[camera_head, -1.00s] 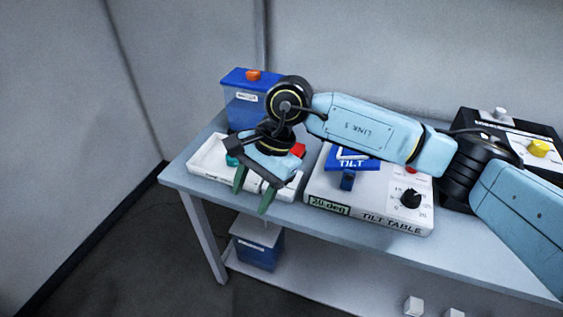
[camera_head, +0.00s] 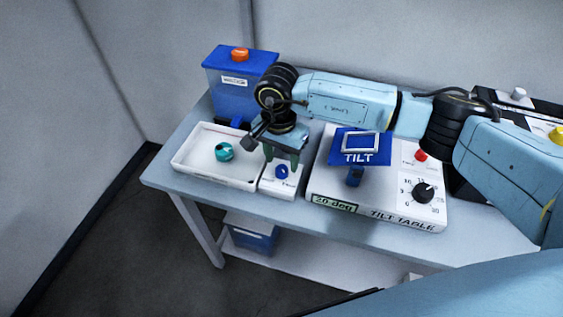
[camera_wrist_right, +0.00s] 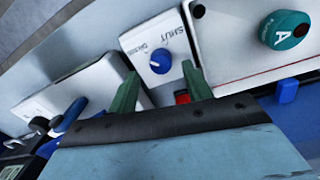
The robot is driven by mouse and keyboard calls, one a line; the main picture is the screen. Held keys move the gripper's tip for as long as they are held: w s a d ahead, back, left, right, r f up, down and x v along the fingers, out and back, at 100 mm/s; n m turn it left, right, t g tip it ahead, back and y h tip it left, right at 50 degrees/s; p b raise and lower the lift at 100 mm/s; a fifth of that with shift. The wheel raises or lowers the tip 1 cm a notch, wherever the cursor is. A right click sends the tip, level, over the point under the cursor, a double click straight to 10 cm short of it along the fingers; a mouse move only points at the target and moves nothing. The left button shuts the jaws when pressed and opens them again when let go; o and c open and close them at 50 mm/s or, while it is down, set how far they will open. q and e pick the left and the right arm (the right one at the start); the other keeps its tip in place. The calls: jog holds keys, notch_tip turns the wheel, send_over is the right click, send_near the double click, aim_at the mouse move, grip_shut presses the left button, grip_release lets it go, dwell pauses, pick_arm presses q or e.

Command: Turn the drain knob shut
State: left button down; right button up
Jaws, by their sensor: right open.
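The drain knob (camera_head: 281,171) is a small blue knob on a white box between the white tray and the tilt table. My left gripper is not in view.
A white tray (camera_head: 190,166) holds a teal object (camera_head: 224,151) on the left. A blue tank (camera_head: 240,87) with an orange cap stands behind. The tilt table (camera_head: 335,191), with a red button and black dial, is close on the right. Bare tabletop shows in front.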

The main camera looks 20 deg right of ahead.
aim_at(282, 171)
notch_tip(282, 171, down, 2)
jog(key=shift+f, duration=0.35)
jog(key=shift+c, duration=0.3)
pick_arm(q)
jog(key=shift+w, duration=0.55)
pick_arm(e)
jog(key=c, duration=0.9)
